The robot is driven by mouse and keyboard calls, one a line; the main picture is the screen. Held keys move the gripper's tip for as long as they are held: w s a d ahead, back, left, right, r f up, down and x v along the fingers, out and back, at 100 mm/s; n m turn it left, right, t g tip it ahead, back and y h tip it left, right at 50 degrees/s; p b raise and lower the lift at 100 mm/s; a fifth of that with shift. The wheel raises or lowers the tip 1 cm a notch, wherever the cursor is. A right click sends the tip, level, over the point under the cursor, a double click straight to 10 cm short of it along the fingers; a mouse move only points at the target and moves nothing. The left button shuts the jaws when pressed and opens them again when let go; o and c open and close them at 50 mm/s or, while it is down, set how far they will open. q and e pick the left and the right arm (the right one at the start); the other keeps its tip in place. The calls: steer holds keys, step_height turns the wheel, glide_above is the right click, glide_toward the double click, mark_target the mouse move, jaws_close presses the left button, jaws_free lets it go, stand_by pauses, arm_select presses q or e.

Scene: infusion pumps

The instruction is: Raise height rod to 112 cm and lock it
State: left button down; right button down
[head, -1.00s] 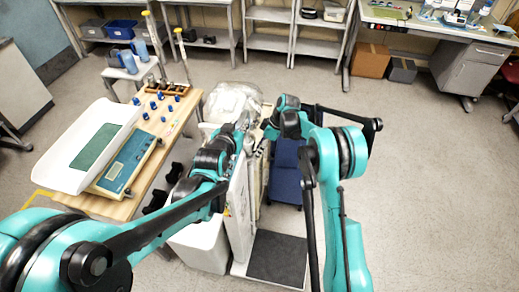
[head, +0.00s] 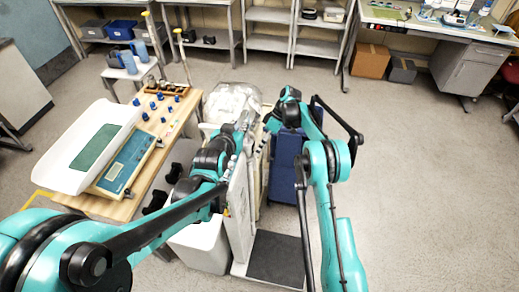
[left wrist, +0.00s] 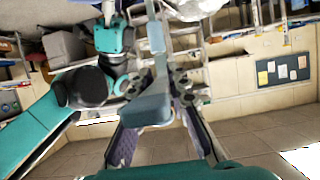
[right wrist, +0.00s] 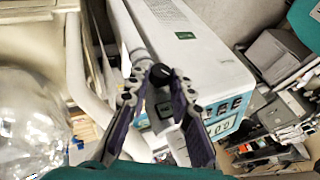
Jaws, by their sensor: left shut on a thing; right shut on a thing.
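The scale's pale column (head: 238,215) stands upright behind its base platform, which carries a dark mat (head: 275,258). In the left wrist view my left gripper (left wrist: 157,92) is shut on a grey-blue bar (left wrist: 152,105), seemingly part of the height rod. In the head view my left gripper (head: 246,122) is at the column's upper end. In the right wrist view my right gripper (right wrist: 160,84) is shut on a small black knob (right wrist: 161,74) with a grey block (right wrist: 160,112) just below it. In the head view the right gripper is largely hidden by my arm. No height reading is legible.
A wooden table (head: 125,208) on the left holds a white baby scale tray (head: 70,165) and several blue-topped items. A plastic-wrapped device (head: 235,100) stands behind the column and a blue chair (head: 284,165) to its right. Open floor lies further right.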

steer(key=shift+w+g, duration=0.1)
steer(key=shift+g, duration=0.2)
steer(key=c, duration=1.3)
jaws_free()
steer(key=shift+d, duration=0.1)
steer(key=v, duration=0.7)
steer(key=shift+d+r, duration=0.1)
steer(key=shift+d, duration=0.05)
